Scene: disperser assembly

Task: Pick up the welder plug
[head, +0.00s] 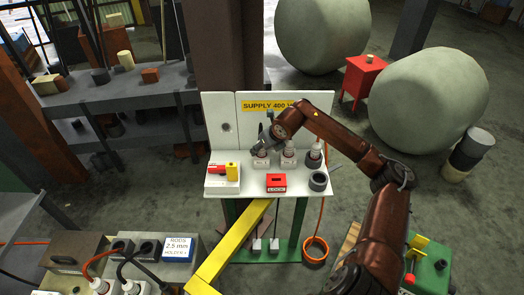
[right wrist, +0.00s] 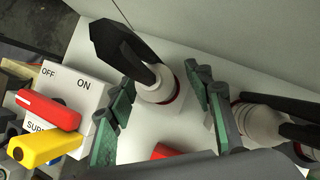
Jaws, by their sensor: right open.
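Several white plugs or sockets with dark tops stand in a row on the white supply shelf (head: 250,186); nothing readable marks one as the welder plug. My right gripper (head: 266,138) reaches down over the leftmost one (head: 261,160). In the right wrist view, my open fingers (right wrist: 162,88) stand either side of this white plug (right wrist: 156,93), which has a red ring and a black angled top. I see no clear grip on it. A second white plug (right wrist: 262,122) stands right of the fingers, and also shows in the head view (head: 288,158). My left gripper is not in view.
A switch box (right wrist: 75,88) with red and yellow handles stands left of the fingers. A red lock block (head: 276,182) and a dark ring (head: 318,181) sit at the shelf front. The white back panel (head: 220,118) rises close behind the plugs.

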